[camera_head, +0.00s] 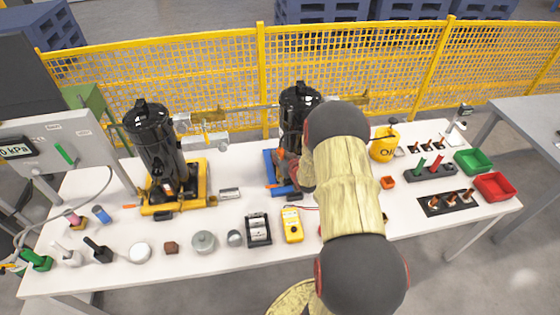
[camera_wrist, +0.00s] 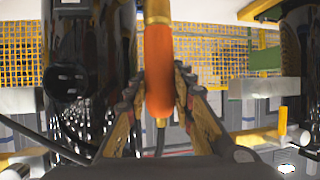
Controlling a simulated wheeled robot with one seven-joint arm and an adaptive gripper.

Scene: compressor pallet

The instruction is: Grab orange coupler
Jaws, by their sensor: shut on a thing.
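The orange coupler (camera_wrist: 158,62) stands upright in the middle of the wrist view, with a brass-coloured part above it and a thin dark cable below. My gripper (camera_wrist: 158,96) is shut on it, one finger pressed to each side. In the head view, my gripper (camera_head: 291,170) is at the front of the black compressor on the blue base (camera_head: 270,163), mostly hidden by my arm. The coupler cannot be made out clearly there. A glossy black cylinder (camera_wrist: 95,40) stands close to the left of the gripper in the wrist view.
Another black compressor (camera_head: 153,140) stands on a yellow base (camera_head: 147,208) to the left. A yellow meter (camera_head: 292,224), a black device (camera_head: 258,230) and a steel pot (camera_head: 204,242) sit along the front. Red (camera_head: 494,186) and green (camera_head: 472,161) bins are at right.

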